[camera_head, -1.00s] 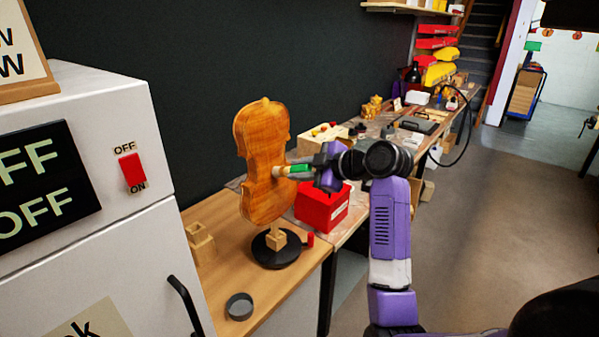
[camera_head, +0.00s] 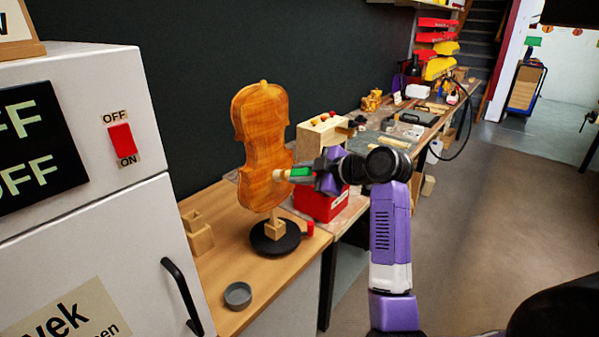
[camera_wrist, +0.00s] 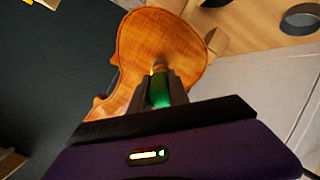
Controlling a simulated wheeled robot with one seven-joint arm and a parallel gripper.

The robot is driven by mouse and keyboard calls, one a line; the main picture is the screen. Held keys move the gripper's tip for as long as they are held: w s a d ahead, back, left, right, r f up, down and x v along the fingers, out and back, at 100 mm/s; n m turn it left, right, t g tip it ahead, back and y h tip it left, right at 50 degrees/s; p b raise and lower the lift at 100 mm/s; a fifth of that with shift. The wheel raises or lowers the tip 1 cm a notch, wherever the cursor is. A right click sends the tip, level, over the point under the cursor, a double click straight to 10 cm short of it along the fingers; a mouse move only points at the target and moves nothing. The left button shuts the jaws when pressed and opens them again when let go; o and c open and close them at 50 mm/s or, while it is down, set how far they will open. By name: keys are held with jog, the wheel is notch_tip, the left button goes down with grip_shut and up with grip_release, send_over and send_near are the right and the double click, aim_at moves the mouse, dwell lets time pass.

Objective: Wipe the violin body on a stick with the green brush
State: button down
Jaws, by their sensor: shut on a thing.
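The violin body (camera_head: 262,130) is orange-brown wood and stands upright on a stick over a round black base (camera_head: 275,238) on the wooden bench. My gripper (camera_head: 312,174) is at its right side, level with its lower half. It is shut on the green brush (camera_head: 299,172), whose pale tip points left at the violin body and appears to touch it. In the wrist view the green brush (camera_wrist: 159,90) sits between the fingers, with its tip over the face of the violin body (camera_wrist: 150,45). The exact contact is hard to tell.
A red box (camera_head: 320,205) stands close behind my gripper. A small grey cup (camera_head: 237,295) and a wooden block (camera_head: 197,234) are on the bench. A white cabinet (camera_head: 85,190) with a red switch is at the left. A workbench with tools runs to the back right.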

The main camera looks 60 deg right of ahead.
notch_tip(320, 180, down, 4)
jog(key=shift+r+b, duration=0.2)
jog(key=shift+b, duration=0.95)
jog(key=shift+s, duration=0.1)
jog(key=shift+s+a+r+p, duration=0.1)
jog(key=shift+s+a+p, duration=0.15)
jog(key=shift+s, duration=0.7)
jog(key=shift+s+a+r+p, duration=0.1)
jog(key=shift+s+a+p, duration=0.1)
jog(key=shift+s, duration=0.8)
jog(key=shift+s+a+p, duration=0.15)
jog(key=shift+s+a, duration=0.1)
jog(key=shift+s, duration=0.7)
jog(key=s, duration=0.3)
jog(key=shift+a+r, duration=0.1)
jog(key=shift+a, duration=0.25)
